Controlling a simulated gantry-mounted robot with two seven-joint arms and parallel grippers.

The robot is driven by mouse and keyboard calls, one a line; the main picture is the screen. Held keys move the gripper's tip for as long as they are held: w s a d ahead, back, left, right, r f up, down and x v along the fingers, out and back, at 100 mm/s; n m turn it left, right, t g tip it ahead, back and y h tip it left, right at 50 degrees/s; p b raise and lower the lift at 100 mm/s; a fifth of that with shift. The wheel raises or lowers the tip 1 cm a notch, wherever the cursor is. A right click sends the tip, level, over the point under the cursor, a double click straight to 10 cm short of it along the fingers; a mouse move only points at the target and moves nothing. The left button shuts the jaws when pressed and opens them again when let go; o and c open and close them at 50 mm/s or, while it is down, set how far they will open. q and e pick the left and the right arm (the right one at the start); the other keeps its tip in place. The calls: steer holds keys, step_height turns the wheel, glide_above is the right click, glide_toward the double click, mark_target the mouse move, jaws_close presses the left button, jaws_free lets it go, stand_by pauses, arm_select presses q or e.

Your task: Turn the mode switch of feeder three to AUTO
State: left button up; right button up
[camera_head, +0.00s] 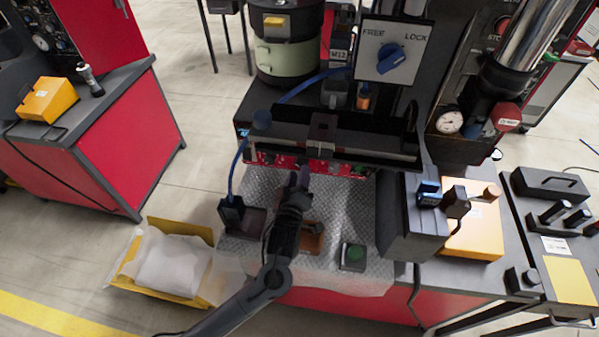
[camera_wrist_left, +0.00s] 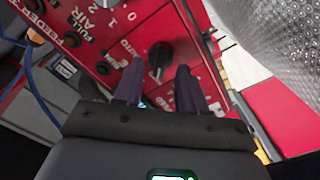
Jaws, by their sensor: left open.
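A red control panel (camera_wrist_left: 112,28) fills the upper left of the left wrist view, with white lettering that includes FEEDER, FULL AIR, 0, 1, 2 and AUTO. A black rotary knob (camera_wrist_left: 160,55) stands on it beside the AUTO lettering. I cannot tell its exact setting or the feeder number. My left gripper (camera_wrist_left: 160,70) is open, its two dark fingers pointing at the knob, one on either side in the picture; contact is not clear. In the head view my left gripper (camera_head: 301,177) is just in front of the red panel strip (camera_head: 330,168), and hides part of it.
A dark bar (camera_head: 350,140) runs above the panel. A white plate with a blue FREE/LOCK knob (camera_head: 392,59) stands behind. A green button box (camera_head: 353,256) and a blue-and-black device (camera_head: 430,194) are to the right. The textured metal bench top (camera_head: 335,205) has free room.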

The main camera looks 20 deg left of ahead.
arm_select(q)
steer(key=shift+w+a, duration=0.15)
steer(key=shift+w, duration=0.85)
steer(key=shift+c, duration=0.3)
jaws_close()
